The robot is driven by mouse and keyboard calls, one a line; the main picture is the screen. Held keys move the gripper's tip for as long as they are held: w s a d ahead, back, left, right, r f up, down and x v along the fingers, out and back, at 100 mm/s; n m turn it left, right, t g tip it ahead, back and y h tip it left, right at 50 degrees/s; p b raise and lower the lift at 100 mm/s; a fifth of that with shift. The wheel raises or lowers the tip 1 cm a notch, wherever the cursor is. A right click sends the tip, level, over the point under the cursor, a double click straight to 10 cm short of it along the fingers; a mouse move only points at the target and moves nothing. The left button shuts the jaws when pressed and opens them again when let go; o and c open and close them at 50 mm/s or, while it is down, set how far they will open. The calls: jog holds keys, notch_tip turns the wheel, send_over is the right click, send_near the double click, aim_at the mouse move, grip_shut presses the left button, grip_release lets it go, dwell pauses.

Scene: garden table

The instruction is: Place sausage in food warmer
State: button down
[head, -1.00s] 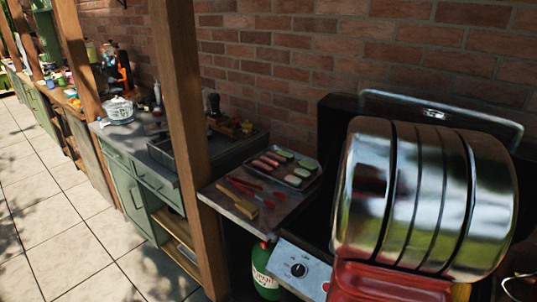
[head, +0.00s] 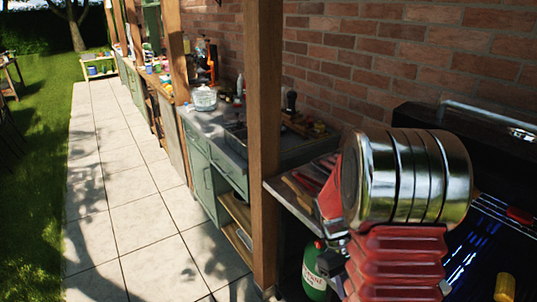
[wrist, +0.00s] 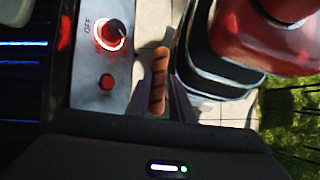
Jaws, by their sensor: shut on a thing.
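The sausage (wrist: 158,80), brown with dark grill marks, is between the two fingers of my gripper (wrist: 161,92) in the wrist view. My gripper is shut on it and holds it lengthwise, above the paving beside the grill's control panel. In the head view my red and chrome arm hides most of the gripper, and I cannot make out the sausage. A dark, low metal container (head: 237,137) sits on the green cabinet's countertop; I cannot tell for sure if it is the food warmer.
The grill (head: 470,235) is at the right, with a red piece (head: 518,215) on its grate. A side shelf (head: 290,195) adjoins it, with a green gas bottle (head: 314,270) below. A wooden post (head: 264,150) stands before the counter. A white pot (head: 204,98) stands farther along. The paving (head: 130,210) is clear.

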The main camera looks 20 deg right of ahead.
jog(key=w+a+f, duration=0.4)
jog(key=w+a, duration=0.7)
jog(key=w+a+f+m, duration=0.1)
jog(key=w+a+f, duration=0.4)
jog(key=w+a, duration=0.6)
jog(key=shift+w+y, duration=0.4)
jog(key=shift+w, duration=0.2)
